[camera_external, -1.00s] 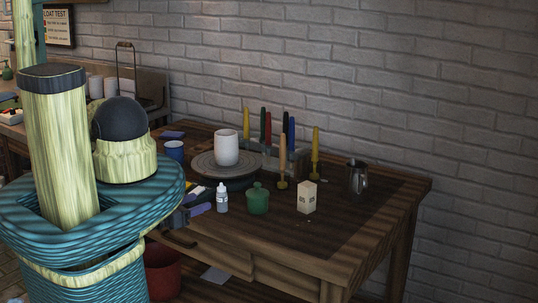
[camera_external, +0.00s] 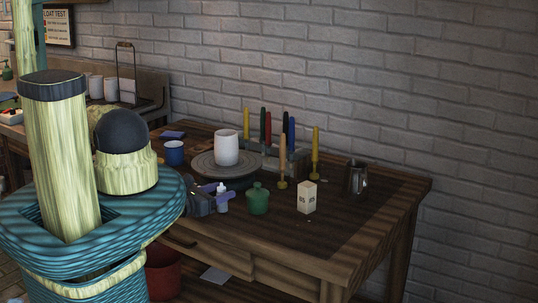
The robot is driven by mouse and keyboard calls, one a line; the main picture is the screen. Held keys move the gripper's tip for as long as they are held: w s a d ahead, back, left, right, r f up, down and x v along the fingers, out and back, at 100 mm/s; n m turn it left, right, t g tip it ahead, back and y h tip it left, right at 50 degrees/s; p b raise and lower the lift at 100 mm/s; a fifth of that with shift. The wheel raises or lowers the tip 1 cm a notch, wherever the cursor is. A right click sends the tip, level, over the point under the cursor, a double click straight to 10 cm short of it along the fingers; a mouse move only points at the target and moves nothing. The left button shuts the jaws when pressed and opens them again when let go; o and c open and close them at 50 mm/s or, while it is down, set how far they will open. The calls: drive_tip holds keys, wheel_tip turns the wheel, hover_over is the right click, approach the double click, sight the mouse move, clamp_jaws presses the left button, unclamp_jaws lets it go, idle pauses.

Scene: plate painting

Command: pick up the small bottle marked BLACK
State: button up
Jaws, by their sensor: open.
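A small white dropper bottle (camera_external: 222,206) stands upright near the front of the wooden table (camera_external: 268,232), left of the green lidded jar. Its label is too small to read, so I cannot tell whether it says BLACK. My gripper (camera_external: 220,192) is open at the bottle, coming in from the left. One purple finger shows to the left of the bottle's cap and the other to its right. I cannot tell whether either finger touches the bottle. My arm hides part of the table's left side.
The green jar (camera_external: 258,200) stands close on the bottle's right, with a pale box (camera_external: 307,197) beyond. A white cup (camera_external: 227,148) stands on a round turntable (camera_external: 207,168) behind. A blue mug (camera_external: 174,152), upright coloured tools (camera_external: 283,155) and a metal pitcher (camera_external: 356,178) stand farther off.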

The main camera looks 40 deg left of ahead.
drive_tip(key=x, duration=0.3)
drive_tip(key=shift+b, duration=0.35)
drive_tip(key=shift+s+a, duration=0.1)
drive_tip(key=c, duration=1)
